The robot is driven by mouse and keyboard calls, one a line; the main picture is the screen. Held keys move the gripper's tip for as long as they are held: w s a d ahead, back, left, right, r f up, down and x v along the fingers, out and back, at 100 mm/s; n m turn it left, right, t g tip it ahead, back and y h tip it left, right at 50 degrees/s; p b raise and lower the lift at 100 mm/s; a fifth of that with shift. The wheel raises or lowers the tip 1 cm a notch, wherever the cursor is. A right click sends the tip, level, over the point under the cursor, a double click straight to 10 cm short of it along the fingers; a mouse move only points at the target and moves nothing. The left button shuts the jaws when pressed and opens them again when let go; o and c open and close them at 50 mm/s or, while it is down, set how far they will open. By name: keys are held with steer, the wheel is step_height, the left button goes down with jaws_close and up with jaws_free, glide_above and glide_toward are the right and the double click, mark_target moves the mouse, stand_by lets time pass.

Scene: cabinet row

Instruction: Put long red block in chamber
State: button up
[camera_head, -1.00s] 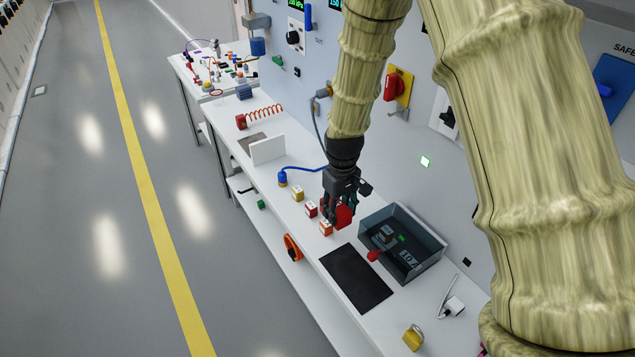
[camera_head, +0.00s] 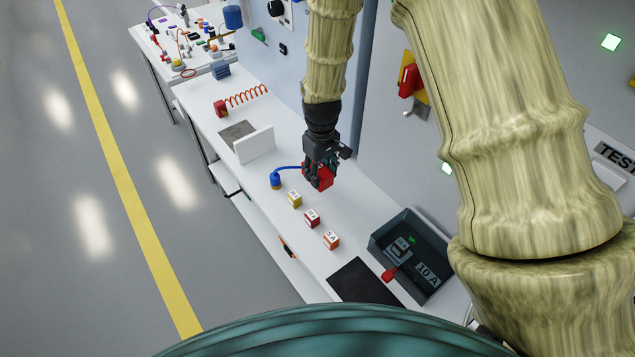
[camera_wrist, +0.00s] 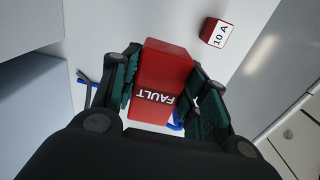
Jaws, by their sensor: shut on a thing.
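A red block (camera_wrist: 161,80) marked "FAULT" is between the fingers of my gripper (camera_wrist: 160,95) in the wrist view. In the head view my gripper (camera_head: 321,172) is shut on this red block (camera_head: 320,178), which hangs over the white bench, close to the blue plug. The fingers hide parts of the block's sides. A dark grey open box (camera_head: 411,262) marked "10 A" stands on the bench to the lower right, apart from my gripper. Whether this box is the chamber I cannot tell.
A yellow cube (camera_head: 295,199), a red cube (camera_head: 312,218) and an orange cube (camera_head: 331,240) stand in a row on the bench. A black mat (camera_head: 365,281) lies by the box. A white upright panel (camera_head: 254,145) and a coiled red cable (camera_head: 247,95) are farther back.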

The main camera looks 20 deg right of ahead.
mark_target(320, 175)
steer(key=shift+d+f, duration=0.15)
steer(key=shift+f, duration=0.3)
steer(key=f, duration=0.1)
steer(key=w+f, duration=0.1)
steer(key=shift+w+f, duration=0.25)
steer(key=shift+f, duration=0.05)
steer(key=shift+s+f+p, duration=0.45)
steer(key=f, duration=0.2)
steer(key=shift+w+f+p, duration=0.25)
steer(key=shift+f+p, duration=0.05)
steer(key=shift+f, duration=0.15)
steer(key=shift+s, duration=0.2)
steer(key=shift+w, duration=0.1)
steer(key=o, duration=1.1)
